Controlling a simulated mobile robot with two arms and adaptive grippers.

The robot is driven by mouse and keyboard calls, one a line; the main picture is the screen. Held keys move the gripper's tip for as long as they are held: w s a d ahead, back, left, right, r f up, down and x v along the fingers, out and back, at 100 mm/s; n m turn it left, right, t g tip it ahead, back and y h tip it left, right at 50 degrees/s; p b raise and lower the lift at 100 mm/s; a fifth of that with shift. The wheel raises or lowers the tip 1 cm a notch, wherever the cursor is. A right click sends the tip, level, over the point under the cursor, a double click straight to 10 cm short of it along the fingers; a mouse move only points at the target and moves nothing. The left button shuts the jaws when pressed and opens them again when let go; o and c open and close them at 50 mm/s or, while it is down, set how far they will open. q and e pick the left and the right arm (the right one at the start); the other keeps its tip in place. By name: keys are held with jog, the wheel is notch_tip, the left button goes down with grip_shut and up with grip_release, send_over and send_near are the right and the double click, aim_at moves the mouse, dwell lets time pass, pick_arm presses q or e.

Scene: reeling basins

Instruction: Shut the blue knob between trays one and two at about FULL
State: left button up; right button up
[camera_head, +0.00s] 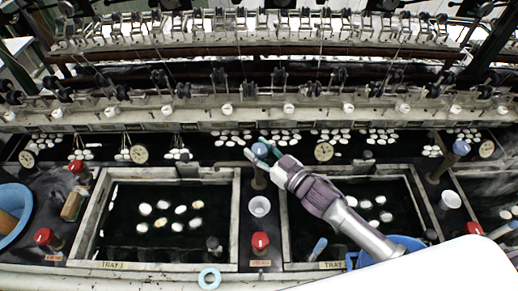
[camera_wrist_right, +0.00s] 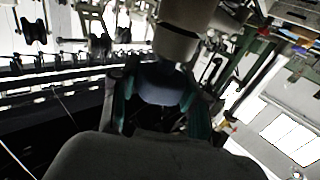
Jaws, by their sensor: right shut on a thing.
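A blue knob (camera_head: 259,149) stands on a dark post on the divider between the left tray (camera_head: 236,215) and the right tray (camera_head: 282,235). My right gripper (camera_head: 263,152) reaches it from the lower right, and its fingers are shut on it. In the right wrist view the blue knob (camera_wrist_right: 160,86) sits between the two teal fingers (camera_wrist_right: 160,104). The fingers hide part of the knob, and I cannot read its setting. Both trays hold dark water and several pale cocoons. My left gripper is not in view.
A white cup (camera_head: 260,206) and a red knob (camera_head: 260,242) stand on the same divider. Another blue knob (camera_head: 461,147) is at the right. A round dial (camera_head: 324,152) sits behind the right tray. A blue basin (camera_head: 400,243) lies beneath my right arm.

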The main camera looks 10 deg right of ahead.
jog(key=o, duration=1.2)
jog(key=shift+c, duration=0.2)
jog(key=v, duration=1.2)
